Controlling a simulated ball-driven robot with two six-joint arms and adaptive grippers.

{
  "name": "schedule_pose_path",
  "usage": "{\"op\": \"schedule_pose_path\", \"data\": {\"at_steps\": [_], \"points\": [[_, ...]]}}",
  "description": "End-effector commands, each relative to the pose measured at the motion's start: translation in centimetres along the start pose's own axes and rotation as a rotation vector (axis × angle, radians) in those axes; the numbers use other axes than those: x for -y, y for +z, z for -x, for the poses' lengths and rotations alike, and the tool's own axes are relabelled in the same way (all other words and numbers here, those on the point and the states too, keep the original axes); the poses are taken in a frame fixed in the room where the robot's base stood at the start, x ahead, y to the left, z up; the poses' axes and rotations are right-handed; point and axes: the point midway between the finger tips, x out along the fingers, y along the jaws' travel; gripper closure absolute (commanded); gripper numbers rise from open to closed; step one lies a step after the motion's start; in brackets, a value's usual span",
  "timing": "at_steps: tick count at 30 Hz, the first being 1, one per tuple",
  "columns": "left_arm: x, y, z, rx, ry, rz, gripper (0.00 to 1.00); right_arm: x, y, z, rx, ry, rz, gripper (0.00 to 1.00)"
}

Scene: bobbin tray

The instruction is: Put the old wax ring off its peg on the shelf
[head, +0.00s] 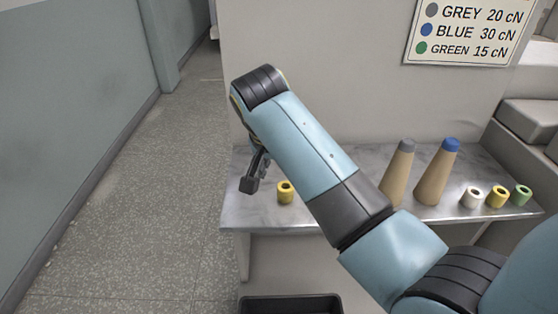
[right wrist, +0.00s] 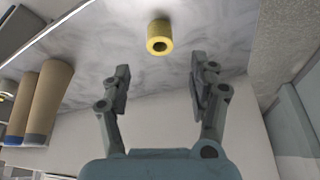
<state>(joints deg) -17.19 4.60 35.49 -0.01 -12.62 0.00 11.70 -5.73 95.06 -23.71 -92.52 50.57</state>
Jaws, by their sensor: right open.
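A yellow wax ring (head: 285,192) sits by itself on the left part of the grey marble shelf (head: 345,155). The same ring (right wrist: 159,37) shows in the right wrist view, its hole facing the camera, ahead of and between the fingertips. My right gripper (head: 254,178) is just left of this ring in the head view. In the right wrist view the gripper (right wrist: 161,80) is open, its two fingers wide apart with nothing between them. A second yellow ring (head: 497,196) stands at the shelf's right end. I cannot see a peg clearly. My left gripper is out of view.
A grey-topped cone (head: 399,175) and a blue-topped cone (head: 437,175) stand mid-shelf. A white ring (head: 472,197) and a green ring (head: 521,195) flank the second yellow ring. A sign (head: 468,32) hangs above. A dark bin (head: 290,304) is below.

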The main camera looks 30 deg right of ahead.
Motion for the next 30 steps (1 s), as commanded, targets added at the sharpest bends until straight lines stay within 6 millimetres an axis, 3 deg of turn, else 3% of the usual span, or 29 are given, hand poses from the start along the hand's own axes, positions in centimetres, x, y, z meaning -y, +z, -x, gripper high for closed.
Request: {"op": "schedule_pose_path", "data": {"at_steps": [3, 7, 24, 26, 30], "points": [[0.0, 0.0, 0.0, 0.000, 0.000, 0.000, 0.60, 0.1, 0.0, 1.9, 0.000, -0.002, 0.000, 0.39], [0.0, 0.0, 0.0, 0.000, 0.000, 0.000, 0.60, 0.1, 0.0, 3.0, 0.001, -0.001, 0.001, 0.39], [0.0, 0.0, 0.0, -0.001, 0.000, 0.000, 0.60, -0.1, 0.1, 3.1, 0.001, 0.000, 0.004, 0.39], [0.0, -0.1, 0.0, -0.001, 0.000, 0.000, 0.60, -0.7, 0.3, 2.9, 0.003, -0.001, 0.020, 0.39], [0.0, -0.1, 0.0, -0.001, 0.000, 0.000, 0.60, -5.1, 2.4, 2.0, 0.017, -0.025, 0.166, 0.39]]}}
